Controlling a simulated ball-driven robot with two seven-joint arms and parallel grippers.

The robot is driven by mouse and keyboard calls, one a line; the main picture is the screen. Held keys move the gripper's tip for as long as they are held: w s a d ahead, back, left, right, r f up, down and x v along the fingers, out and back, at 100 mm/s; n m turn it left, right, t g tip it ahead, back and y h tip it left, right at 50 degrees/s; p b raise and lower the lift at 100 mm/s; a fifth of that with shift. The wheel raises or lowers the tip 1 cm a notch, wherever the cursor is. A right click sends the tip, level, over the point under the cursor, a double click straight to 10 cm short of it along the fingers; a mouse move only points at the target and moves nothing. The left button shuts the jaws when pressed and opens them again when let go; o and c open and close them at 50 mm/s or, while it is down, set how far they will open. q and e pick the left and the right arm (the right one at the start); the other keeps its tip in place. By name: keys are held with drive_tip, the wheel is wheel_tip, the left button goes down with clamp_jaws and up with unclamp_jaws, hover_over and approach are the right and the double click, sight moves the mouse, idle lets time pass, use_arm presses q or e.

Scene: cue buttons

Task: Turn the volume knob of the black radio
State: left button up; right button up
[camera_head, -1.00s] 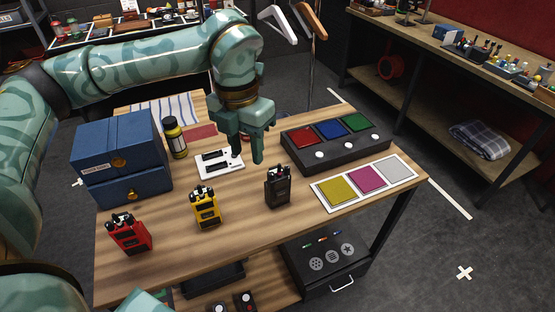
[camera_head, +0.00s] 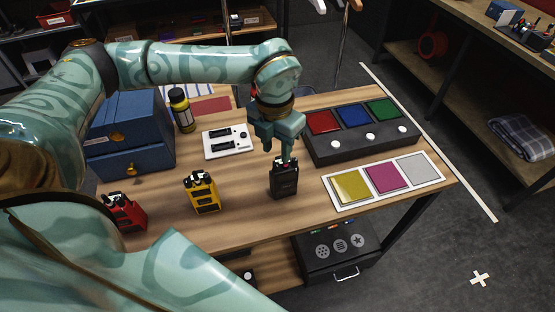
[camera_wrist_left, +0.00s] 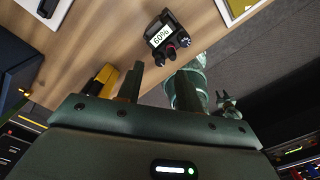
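The black radio (camera_head: 284,181) stands upright near the table's front edge, right of the yellow radio. In the left wrist view the black radio (camera_wrist_left: 163,36) shows a white display reading 60% and dark knobs on top, one with a red mark. My left gripper (camera_head: 287,157) is right above the radio's top in the head view, pointing down. In the left wrist view its two fingers (camera_wrist_left: 158,82) are apart with nothing between them, and the radio lies beyond their tips. Whether a fingertip touches a knob is unclear. A small teal claw shape (camera_wrist_left: 228,104), likely my right gripper, hangs past the table edge.
A yellow radio (camera_head: 202,191) and a red radio (camera_head: 124,212) stand to the left. Behind are a white switch panel (camera_head: 228,142), a blue box (camera_head: 127,135) and a black button box (camera_head: 362,146). A colour-pad board (camera_head: 336,202) lies to the right.

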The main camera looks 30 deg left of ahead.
sight(276, 164)
use_arm(q)
wheel_tip(276, 164, down, 4)
drive_tip(key=shift+s+r, duration=0.1)
drive_tip(key=shift+s, duration=0.05)
drive_tip(key=shift+f, duration=0.4)
use_arm(e)
drive_tip(key=shift+w+a+f, duration=0.15)
drive_tip(key=shift+w+f, duration=0.1)
drive_tip(key=shift+w, duration=0.1)
use_arm(q)
clamp_jaws()
use_arm(e)
drive_tip(key=shift+s, duration=0.15)
